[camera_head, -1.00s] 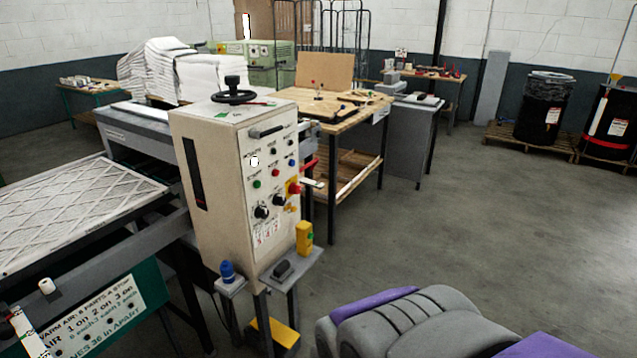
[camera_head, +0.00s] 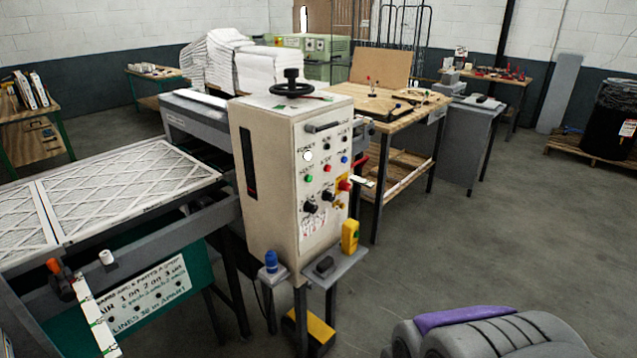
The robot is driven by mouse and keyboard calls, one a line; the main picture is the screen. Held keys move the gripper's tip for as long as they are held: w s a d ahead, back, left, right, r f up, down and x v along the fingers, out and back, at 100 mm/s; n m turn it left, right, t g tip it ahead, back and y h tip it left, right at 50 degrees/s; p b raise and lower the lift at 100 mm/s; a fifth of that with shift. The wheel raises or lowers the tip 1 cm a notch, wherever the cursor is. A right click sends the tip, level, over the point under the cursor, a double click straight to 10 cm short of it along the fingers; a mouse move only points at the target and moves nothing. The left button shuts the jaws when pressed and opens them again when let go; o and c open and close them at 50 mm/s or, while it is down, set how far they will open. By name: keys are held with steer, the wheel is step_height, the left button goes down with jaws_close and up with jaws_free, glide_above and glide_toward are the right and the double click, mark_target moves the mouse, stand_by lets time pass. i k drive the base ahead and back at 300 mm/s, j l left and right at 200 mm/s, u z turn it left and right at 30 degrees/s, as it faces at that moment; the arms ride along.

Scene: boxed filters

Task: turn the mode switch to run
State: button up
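A cream control cabinet (camera_head: 268,200) stands at the centre of the head view. Its right-hand face carries lamps, coloured buttons and black rotary knobs. Two black knobs sit low on this face, a left one (camera_head: 311,206) and a right one (camera_head: 327,195). A red button on a yellow plate (camera_head: 345,186) is at the face's right edge. The labels are too small to read, so I cannot tell which knob is the mode switch or where it points. My gripper is not in view. Grey and purple parts of my own body show at the bottom right.
A conveyor with pleated filters (camera_head: 130,185) runs left of the cabinet. A small grey shelf (camera_head: 335,268) with a yellow box (camera_head: 350,236) juts out below the panel. A wooden workbench (camera_head: 395,120) stands behind. The floor (camera_head: 480,240) to the right is open.

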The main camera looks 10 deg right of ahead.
mark_target(328, 196)
steer(key=i+l+u, duration=0.1)
steer(key=i+l, duration=0.2)
steer(key=i, duration=0.15)
steer(key=i+l+u, duration=0.1)
steer(key=i+l, duration=0.2)
steer(key=i, duration=0.1)
